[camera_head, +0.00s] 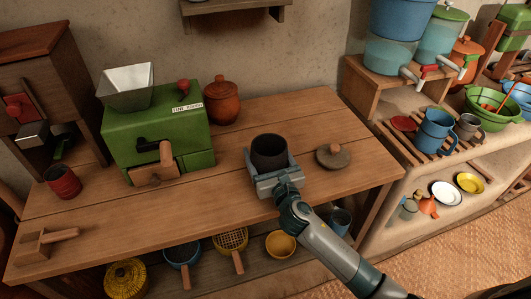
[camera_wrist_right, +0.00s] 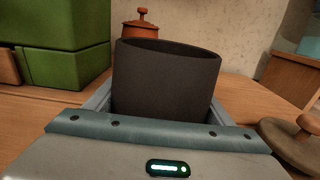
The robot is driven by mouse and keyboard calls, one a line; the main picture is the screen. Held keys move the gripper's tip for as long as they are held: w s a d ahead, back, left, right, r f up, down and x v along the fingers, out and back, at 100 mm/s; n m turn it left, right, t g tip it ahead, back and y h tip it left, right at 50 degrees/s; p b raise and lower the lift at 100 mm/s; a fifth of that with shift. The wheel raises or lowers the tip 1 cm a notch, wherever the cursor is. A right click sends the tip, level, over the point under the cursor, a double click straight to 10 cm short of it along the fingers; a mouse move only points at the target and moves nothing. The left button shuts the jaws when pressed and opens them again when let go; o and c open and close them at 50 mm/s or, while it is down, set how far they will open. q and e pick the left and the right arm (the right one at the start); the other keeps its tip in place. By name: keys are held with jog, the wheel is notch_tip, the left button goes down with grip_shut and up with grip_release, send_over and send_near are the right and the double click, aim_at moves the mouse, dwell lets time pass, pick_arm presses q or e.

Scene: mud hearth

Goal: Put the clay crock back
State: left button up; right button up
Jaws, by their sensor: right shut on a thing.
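The clay crock (camera_head: 269,152) is a dark, open-topped cylinder at the middle of the wooden table. It also shows upright in the right wrist view (camera_wrist_right: 165,82). My right gripper (camera_head: 272,178) is shut on it, with a finger along each side of its lower part. The gripper hides the crock's base, so I cannot tell whether it touches the table. A round grey-brown lid with a wooden knob (camera_head: 332,156) lies on the table just right of the crock. My left gripper is not in view.
A green mill (camera_head: 160,130) with a metal hopper and a lidded orange-red pot (camera_head: 222,103) stand behind left on the table (camera_head: 230,205). A red cup (camera_head: 62,181) and a wooden tool (camera_head: 45,241) are at the left. The table front between them and the crock is clear.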

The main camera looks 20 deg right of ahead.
aim_at(269, 159)
jog(key=shift+f, duration=0.1)
jog(key=o, duration=1.4)
jog(key=shift+c, duration=0.2)
jog(key=shift+r, duration=0.2)
jog(key=shift+s+f, duration=0.1)
jog(key=shift+s, duration=0.2)
jog(key=s, duration=1.1)
jog(key=shift+s+d+b, duration=0.2)
jog(key=shift+s+b, duration=0.05)
jog(key=shift+b, duration=0.1)
